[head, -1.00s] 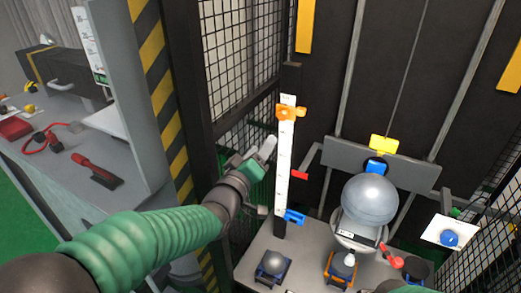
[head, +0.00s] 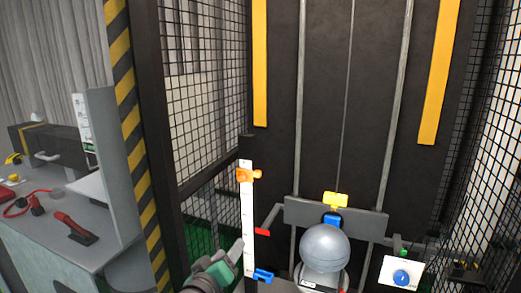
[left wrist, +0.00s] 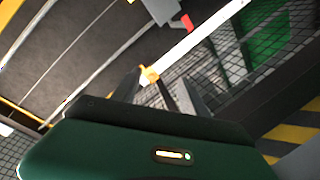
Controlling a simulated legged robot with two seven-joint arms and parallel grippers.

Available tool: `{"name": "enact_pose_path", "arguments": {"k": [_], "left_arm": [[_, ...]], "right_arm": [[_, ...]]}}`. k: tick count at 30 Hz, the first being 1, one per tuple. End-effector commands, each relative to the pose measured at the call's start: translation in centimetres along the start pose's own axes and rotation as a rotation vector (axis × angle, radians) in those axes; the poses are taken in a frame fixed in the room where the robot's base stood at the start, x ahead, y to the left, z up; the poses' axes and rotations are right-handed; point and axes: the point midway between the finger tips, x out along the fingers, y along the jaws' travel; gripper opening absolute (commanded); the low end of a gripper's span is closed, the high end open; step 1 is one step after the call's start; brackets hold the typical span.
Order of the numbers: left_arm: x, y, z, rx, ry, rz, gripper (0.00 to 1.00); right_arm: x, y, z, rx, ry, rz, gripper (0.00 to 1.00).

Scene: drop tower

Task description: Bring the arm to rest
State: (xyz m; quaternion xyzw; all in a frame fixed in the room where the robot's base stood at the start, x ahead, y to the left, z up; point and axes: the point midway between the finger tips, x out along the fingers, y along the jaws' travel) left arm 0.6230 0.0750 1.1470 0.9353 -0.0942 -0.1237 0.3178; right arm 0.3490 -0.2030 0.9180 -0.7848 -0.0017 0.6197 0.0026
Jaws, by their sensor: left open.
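My left gripper (head: 232,256) is at the bottom of the head view, just left of the white scale post. Its grey fingers point up, empty, and apart from the post. In the left wrist view its open fingers (left wrist: 160,92) point towards the white post (left wrist: 195,45) with an orange clamp (left wrist: 150,76). Most of my left arm is below the head view. My right gripper is not in view.
The white scale post (head: 248,215) carries an orange slider (head: 247,175) and a blue clamp (head: 262,275). A grey ball (head: 325,248) sits before the carriage plate (head: 365,219). Mesh walls (head: 210,110) flank the tower. A grey bench (head: 75,235) with a red tool (head: 75,227) stands left.

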Motion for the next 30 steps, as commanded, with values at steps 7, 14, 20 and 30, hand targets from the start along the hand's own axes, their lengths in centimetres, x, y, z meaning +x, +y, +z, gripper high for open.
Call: {"name": "enact_pose_path", "arguments": {"k": [7,14,20,30], "left_arm": [[-3.1,-5.9,4.2,0.142,-0.179,-0.204,0.52],[-10.5,-13.5,9.9,0.295,-0.490,-0.430,0.52],[-21.5,-18.9,15.9,0.394,-0.890,-0.568,0.52],[-25.5,-19.7,17.8,0.413,-1.035,-0.584,0.52]], "right_arm": [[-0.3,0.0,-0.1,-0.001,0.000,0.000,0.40],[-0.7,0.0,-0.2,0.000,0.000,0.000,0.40],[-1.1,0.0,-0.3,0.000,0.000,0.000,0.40],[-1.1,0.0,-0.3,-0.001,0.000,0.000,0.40]]}}
